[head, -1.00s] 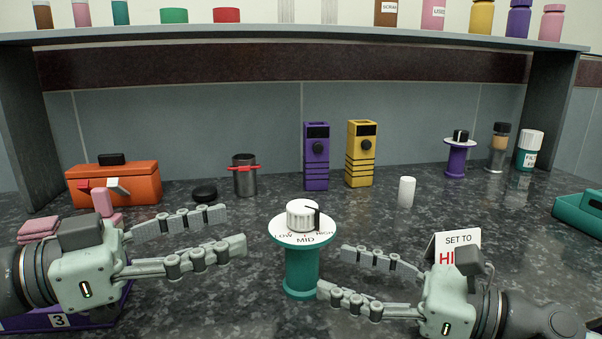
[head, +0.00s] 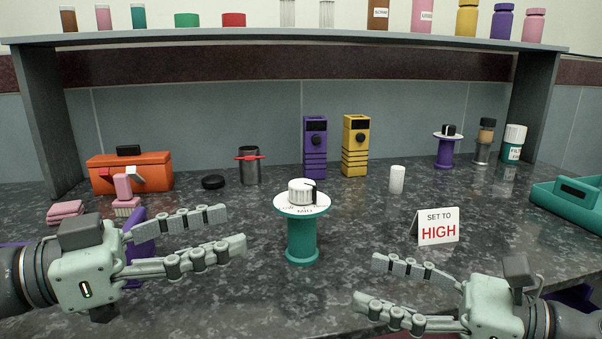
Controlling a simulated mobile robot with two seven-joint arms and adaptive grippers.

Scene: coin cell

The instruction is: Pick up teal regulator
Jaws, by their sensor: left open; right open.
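The teal regulator (head: 302,240) stands upright on the dark speckled counter, in the middle of the head view. It has a white dial plate marked MID and a white knob (head: 302,191) with a dark pointer on top. My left gripper (head: 235,228) is open and empty, to the left of the regulator and apart from it. My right gripper (head: 366,282) is open and empty, to the right of the regulator, nearer the front edge, and apart from it.
A sign reading SET TO HIGH (head: 438,228) stands right of the regulator. A white cylinder (head: 397,179), purple device (head: 315,148) and yellow device (head: 356,147) stand behind. An orange box (head: 130,176) is back left, a teal tray (head: 570,205) far right. Counter around the regulator is clear.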

